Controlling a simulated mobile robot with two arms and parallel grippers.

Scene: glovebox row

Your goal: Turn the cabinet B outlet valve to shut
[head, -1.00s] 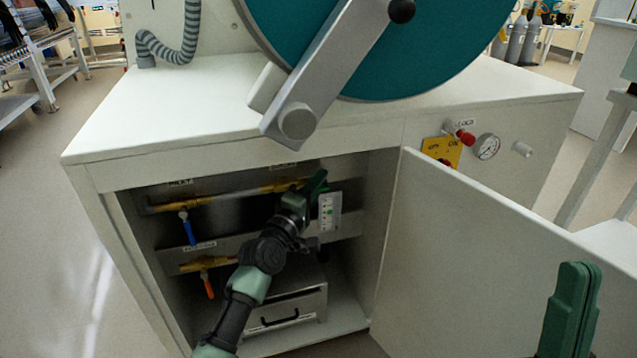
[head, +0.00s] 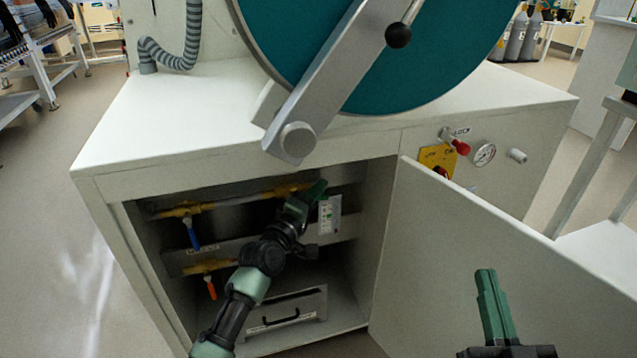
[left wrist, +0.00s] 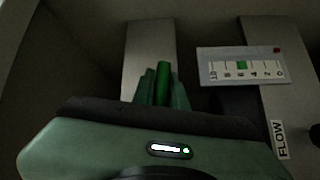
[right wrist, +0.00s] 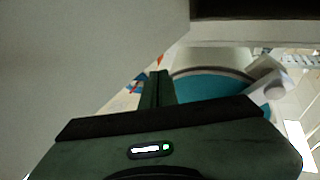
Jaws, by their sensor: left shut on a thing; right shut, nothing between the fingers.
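The open cabinet (head: 385,200) holds brass valves on pipes. My left gripper (head: 316,191) reaches inside to the right end of the upper pipe. In the left wrist view it is shut on a bright green handle (left wrist: 163,82), which stands between the two darker green fingers. The valve body behind it is mostly hidden. The valve labels are too small to read. My right gripper (head: 487,277) is shut and empty outside, in front of the door.
The cabinet door (head: 470,270) stands open to the right. A flow scale plate (left wrist: 242,67) is close to the right of my left gripper. A grey box with a black handle (head: 285,315) sits on the cabinet floor. A gauge (head: 484,154) is on the outer panel.

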